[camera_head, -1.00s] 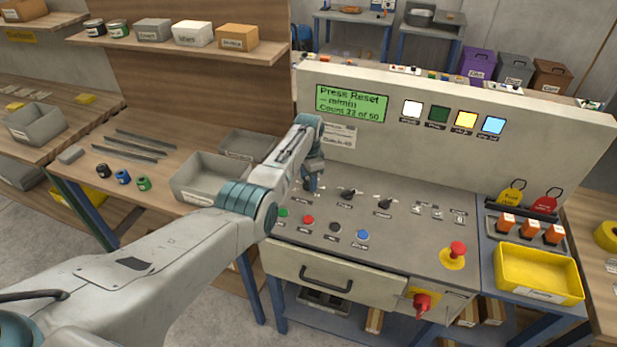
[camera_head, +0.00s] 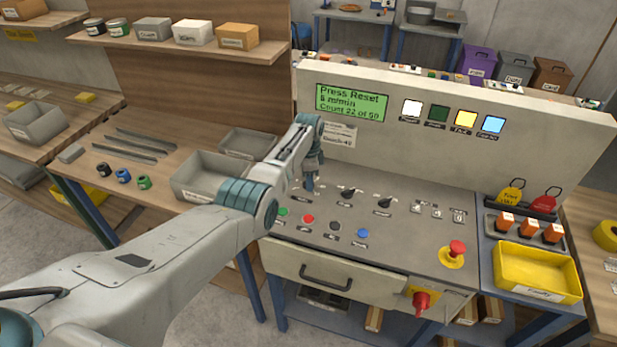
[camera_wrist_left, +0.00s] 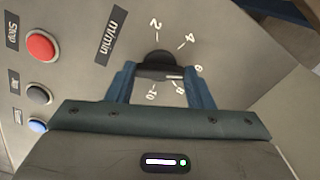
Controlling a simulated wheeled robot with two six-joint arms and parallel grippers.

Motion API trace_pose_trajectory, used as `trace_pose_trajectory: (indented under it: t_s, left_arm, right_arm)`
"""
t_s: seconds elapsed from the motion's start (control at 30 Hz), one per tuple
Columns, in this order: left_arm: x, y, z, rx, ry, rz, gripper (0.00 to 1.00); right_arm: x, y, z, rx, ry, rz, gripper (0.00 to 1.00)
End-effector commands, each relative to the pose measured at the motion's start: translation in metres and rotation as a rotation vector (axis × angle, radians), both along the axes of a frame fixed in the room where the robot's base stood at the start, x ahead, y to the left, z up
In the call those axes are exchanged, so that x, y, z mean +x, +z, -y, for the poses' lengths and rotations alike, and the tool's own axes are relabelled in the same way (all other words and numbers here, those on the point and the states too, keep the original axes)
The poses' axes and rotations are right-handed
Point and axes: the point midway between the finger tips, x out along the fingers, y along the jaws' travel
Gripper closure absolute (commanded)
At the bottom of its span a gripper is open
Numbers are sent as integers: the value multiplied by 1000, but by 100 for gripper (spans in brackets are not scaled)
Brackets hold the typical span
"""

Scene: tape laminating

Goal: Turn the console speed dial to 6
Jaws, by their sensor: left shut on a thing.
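The black speed dial (camera_wrist_left: 157,60) sits on the grey console panel, with printed marks 2, 4, 6, 8 and 10 around it and a "m/min" label. Its white pointer line lies towards the 6 and 8 side in the left wrist view. My left gripper (camera_wrist_left: 160,80) is shut on the dial, one blue finger on each side. In the head view my left gripper (camera_head: 311,182) reaches down to the panel and mostly hides the dial. The green display (camera_head: 350,102) reads "Press Reset", "6 m/min" and "Count 22 of 50". My right gripper is not in view.
Two more black knobs (camera_head: 347,194) stand right of the gripper. A red button (camera_head: 308,219), a black button (camera_head: 333,227) and a blue button (camera_head: 362,233) are in front. A red emergency stop (camera_head: 457,248) and a yellow tray (camera_head: 538,270) are farther right.

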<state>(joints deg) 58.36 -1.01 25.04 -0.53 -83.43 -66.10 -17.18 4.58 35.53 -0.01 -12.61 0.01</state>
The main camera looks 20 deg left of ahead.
Motion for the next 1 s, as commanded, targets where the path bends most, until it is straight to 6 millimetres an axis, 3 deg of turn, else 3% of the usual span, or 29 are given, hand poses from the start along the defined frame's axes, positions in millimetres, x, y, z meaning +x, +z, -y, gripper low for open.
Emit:
trace_pose_trajectory:
  t_s: [0.13, 0.17, 0.27, 0.67, 1.0]
  left_arm:
    - [2, 3, 0, -1, 1, 6, 76]
    - [2, 3, 0, -1, 1, 6, 49]
    - [1, 2, 0, 0, 1, 4, 31]
    - [1, 8, 0, 0, 1, 3, 31]
    - [2, 62, 0, 0, 1, 8, 31]
  right_arm:
    - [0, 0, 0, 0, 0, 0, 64]
    - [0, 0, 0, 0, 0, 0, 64]
    - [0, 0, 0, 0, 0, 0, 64]
    - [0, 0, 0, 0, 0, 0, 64]
    - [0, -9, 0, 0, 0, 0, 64]
